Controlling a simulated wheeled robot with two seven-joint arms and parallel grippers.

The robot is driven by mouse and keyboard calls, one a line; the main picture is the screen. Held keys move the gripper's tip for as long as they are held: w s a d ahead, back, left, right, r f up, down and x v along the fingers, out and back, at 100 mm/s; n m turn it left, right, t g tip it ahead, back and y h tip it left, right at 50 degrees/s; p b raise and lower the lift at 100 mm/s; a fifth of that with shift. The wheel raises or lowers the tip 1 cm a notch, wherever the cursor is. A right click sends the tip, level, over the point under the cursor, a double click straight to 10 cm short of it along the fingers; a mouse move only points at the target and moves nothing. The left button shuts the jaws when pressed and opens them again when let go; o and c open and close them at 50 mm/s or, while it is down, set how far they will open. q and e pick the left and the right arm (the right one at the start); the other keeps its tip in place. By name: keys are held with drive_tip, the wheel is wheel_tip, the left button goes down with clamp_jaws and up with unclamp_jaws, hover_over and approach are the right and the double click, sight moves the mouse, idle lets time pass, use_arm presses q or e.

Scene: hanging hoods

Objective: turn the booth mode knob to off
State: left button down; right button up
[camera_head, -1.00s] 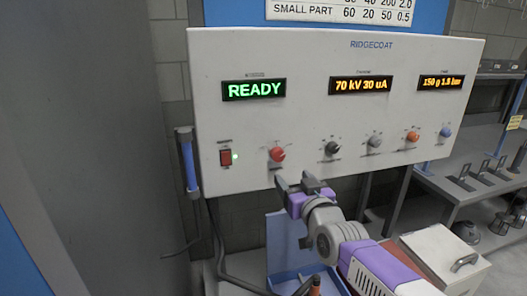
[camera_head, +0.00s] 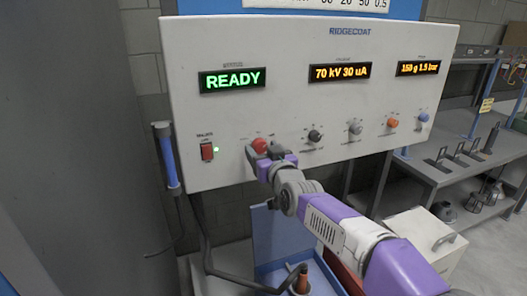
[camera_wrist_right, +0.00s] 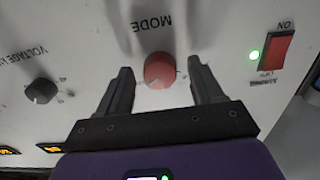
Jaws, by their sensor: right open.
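The booth mode knob is a red round knob (camera_head: 260,146) on the white control panel (camera_head: 400,60), near its lower edge. In the right wrist view the red knob (camera_wrist_right: 159,70) sits under the word MODE, between the fingers of my right gripper (camera_wrist_right: 160,88). The fingers stand apart on both sides of it, with gaps. In the head view my right gripper (camera_head: 262,158) is at the knob and hides part of it. The green READY display (camera_head: 232,79) is lit above. My left gripper is not in view.
Left of the knob is a red power switch (camera_head: 207,151) with a lit green lamp (camera_head: 216,149). Black (camera_head: 315,135), grey (camera_head: 355,127), orange (camera_head: 392,122) and blue (camera_head: 423,117) knobs are to the right. A grey shelf (camera_head: 450,165) stands at right.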

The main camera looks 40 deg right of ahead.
drive_tip(key=c, duration=1)
drive_tip(key=shift+c, duration=0.2)
